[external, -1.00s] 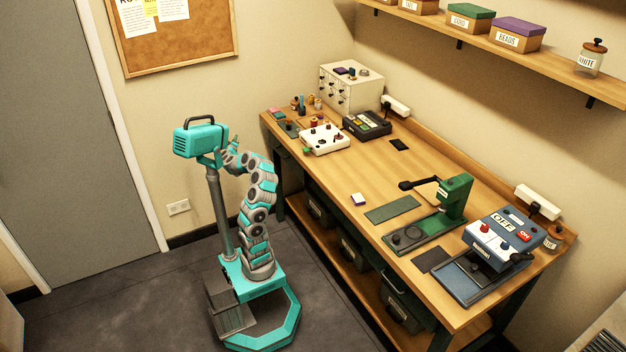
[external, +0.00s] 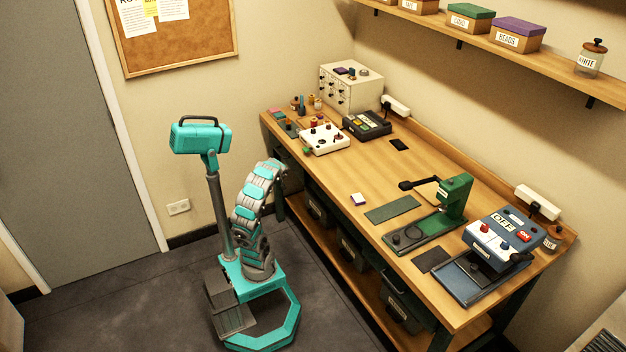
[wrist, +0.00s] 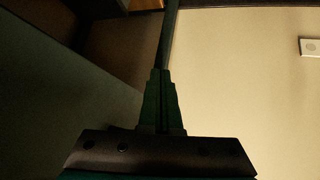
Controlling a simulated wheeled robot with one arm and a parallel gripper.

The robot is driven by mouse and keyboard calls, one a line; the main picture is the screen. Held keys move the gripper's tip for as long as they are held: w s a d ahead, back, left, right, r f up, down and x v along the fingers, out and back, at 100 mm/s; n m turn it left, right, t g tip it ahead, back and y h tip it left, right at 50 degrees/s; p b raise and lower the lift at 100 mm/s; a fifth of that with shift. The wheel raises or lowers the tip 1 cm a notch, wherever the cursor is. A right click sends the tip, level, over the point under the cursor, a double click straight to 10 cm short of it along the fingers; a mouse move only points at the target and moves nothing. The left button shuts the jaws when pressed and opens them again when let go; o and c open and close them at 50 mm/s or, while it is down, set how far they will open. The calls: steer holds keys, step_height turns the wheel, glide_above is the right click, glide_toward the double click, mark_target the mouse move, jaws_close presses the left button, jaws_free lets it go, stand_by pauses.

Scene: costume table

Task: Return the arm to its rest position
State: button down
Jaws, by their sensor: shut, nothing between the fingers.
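My arm rises from my base beside the workbench (external: 360,160) in the external view. It curves up and bends over to the right near the bench's left end. Its far end is small and turned away there, so the fingers cannot be made out. In the wrist view my gripper (wrist: 161,75) is dark, with its two fingers together and nothing visible between them. It points toward the wall and the dark space beside it, touching nothing that I can see.
The bench holds a white box with knobs (external: 324,139), a green press (external: 455,198) and a blue machine (external: 497,240). Dark bins sit on its lower shelf. A wall outlet (external: 178,207) is behind my column; an outlet (wrist: 312,47) shows in the wrist view. Floor left is clear.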

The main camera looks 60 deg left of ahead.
steer(key=s+d+f+m+g+h, duration=0.1)
steer(key=s+d+f+m+h, duration=0.15)
steer(key=d, duration=0.65)
steer(key=s+d+f+m+g+h, duration=0.1)
steer(key=s+d+f+m+h, duration=0.2)
steer(key=d, duration=0.6)
steer(key=s+d+f+m+g+h, duration=0.1)
steer(key=s+d+f+m, duration=0.1)
steer(key=d+m, duration=0.5)
steer(key=s+d+m+g+h, duration=0.1)
steer(key=s+d+m+g, duration=0.1)
steer(key=s+d, duration=0.5)
steer(key=shift+d+f+g+h, duration=0.3)
steer(key=shift+d+f+h, duration=0.1)
steer(key=shift+d, duration=0.55)
steer(key=c, duration=1.6)
jaws_free()
